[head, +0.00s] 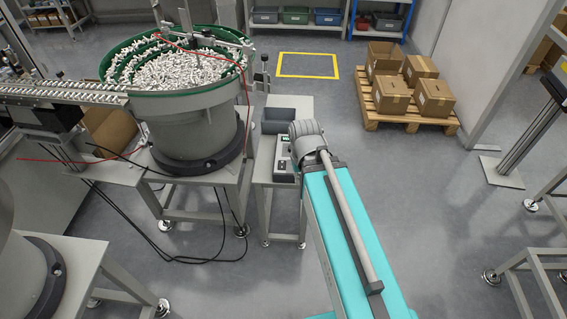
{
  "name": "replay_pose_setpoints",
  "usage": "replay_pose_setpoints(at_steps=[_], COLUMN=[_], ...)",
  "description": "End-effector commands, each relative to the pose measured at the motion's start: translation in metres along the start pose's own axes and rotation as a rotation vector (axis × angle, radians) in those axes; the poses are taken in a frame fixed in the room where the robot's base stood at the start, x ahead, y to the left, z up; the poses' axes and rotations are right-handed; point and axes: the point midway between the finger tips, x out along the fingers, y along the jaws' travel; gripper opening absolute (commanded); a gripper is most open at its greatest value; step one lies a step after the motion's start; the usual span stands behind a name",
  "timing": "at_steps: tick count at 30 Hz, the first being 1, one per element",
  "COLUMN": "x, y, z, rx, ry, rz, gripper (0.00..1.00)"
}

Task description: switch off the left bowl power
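A vibratory bowl feeder (195,130) with a green rim stands at upper left, full of small white parts. A second grey bowl base (30,285) is cut off at the lower left edge. I cannot tell which one the task calls left. A small control box (284,160) with a greenish display sits on a narrow stand right of the feeder, partly covered by my arm. Its switch and its state are too small to make out. My teal arm reaches up from the bottom right, its grey joint beside the box. My gripper is not visible.
A grey bin (288,114) sits behind the control box. Black cables (190,258) hang to the floor under the feeder table. A pallet (410,121) with cartons stands at upper right. A metal frame (535,240) is at the right edge. The floor between is clear.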

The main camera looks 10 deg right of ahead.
Motion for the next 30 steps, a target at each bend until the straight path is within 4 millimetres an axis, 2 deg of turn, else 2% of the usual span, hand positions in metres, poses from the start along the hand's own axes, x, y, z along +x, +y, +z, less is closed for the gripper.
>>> replay_pose_setpoints(at_steps=[5,11,30], x=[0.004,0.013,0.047], y=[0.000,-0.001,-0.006], z=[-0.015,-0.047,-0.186], rx=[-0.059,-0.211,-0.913], ry=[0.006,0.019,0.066], rz=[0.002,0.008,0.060], gripper=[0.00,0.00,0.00])
